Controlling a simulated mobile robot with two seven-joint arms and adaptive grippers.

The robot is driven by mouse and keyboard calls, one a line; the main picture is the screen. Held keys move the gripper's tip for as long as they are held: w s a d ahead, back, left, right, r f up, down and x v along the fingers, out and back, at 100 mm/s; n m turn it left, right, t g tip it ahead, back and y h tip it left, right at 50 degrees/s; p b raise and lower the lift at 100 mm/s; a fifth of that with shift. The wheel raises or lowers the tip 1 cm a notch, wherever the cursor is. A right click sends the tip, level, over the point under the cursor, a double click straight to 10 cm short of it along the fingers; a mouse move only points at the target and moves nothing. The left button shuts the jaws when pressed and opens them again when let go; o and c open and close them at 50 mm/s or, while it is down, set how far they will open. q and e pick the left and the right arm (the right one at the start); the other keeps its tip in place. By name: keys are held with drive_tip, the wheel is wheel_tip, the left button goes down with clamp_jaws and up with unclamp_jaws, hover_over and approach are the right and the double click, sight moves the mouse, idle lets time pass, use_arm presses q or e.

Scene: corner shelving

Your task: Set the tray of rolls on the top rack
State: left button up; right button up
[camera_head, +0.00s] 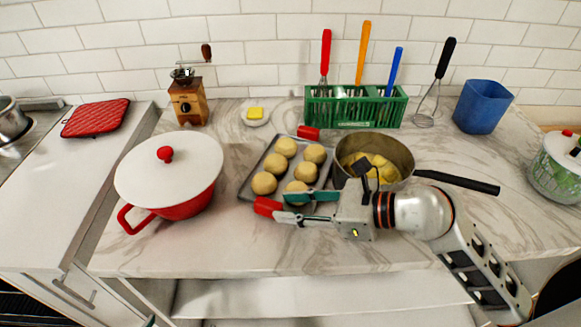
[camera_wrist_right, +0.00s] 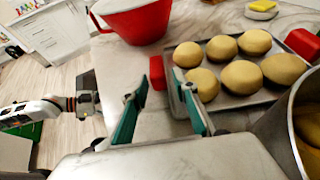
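A grey baking tray (camera_head: 251,184) with several pale round rolls (camera_head: 286,147) lies flat on the marble counter. It has a red grip at its far end (camera_head: 308,132) and another at its near end (camera_head: 264,206). My right gripper (camera_head: 284,207) is open beside the near grip. In the right wrist view its two fingers (camera_wrist_right: 161,112) stand apart, with the near red grip (camera_wrist_right: 157,73) just beyond the gap, not clamped. My left arm shows at the left of the right wrist view; its gripper (camera_wrist_right: 88,98) is too unclear to judge. I cannot identify the top rack for certain.
A steel pot (camera_head: 344,154) of yellow pieces stands close right of the tray, its black handle pointing right. A red pot with a white lid (camera_head: 150,175) stands left. A green utensil rack (camera_head: 340,112) is behind. Pale shelf surfaces (camera_head: 300,291) show below the counter.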

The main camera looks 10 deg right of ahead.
sight(282, 206)
drive_tip(key=x, duration=0.4)
drive_tip(key=shift+a, duration=0.15)
drive_tip(key=shift+s, duration=0.1)
clamp_jaws()
drive_tip(key=shift+r, duration=0.1)
drive_tip(key=shift+r, duration=0.1)
